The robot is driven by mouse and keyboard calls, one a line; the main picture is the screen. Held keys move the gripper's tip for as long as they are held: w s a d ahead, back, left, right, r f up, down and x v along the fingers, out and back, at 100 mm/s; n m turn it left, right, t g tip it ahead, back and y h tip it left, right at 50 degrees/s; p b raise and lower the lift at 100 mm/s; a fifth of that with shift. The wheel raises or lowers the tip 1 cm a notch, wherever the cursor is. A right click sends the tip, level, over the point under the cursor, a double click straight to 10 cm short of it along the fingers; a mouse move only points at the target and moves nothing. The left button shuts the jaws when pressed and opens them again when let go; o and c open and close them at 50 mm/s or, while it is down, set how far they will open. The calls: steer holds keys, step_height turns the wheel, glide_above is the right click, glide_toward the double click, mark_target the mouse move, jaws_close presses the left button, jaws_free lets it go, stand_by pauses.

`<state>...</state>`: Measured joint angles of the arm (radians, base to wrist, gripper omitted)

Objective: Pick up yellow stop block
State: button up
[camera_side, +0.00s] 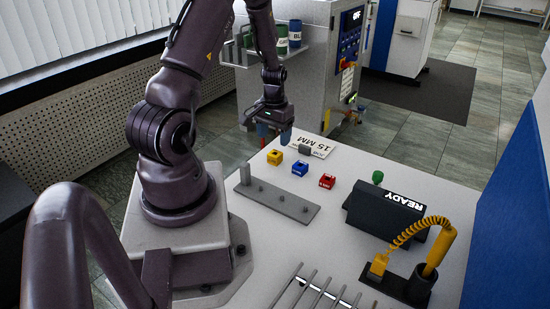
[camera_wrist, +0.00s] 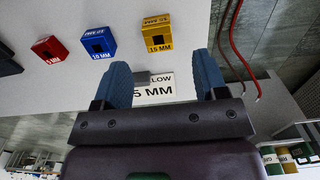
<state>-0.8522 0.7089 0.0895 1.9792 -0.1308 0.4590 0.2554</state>
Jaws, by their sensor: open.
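The yellow stop block (camera_side: 275,157) stands on the white table at the left end of a row of three small blocks. In the wrist view the yellow block (camera_wrist: 158,36) is marked 15 MM and lies beyond my fingertips. My gripper (camera_side: 274,138) is above the table's back edge, above and behind the yellow block in the side view. Its two blue fingers (camera_wrist: 162,68) are apart with nothing between them, and they do not touch the block.
A blue block (camera_side: 299,168) and a red block (camera_side: 327,181) sit to its right. A white 15 MM sign (camera_side: 315,146) with a grey piece (camera_side: 305,150) is behind. A grey rail plate (camera_side: 285,203) and a black READY box (camera_side: 385,212) stand nearer. Table between is clear.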

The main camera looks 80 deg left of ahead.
mark_target(275, 154)
steer(key=shift+w+f, duration=0.15)
steer(key=shift+f, duration=3.35)
steer(key=c, duration=1.1)
steer(key=shift+r, duration=0.1)
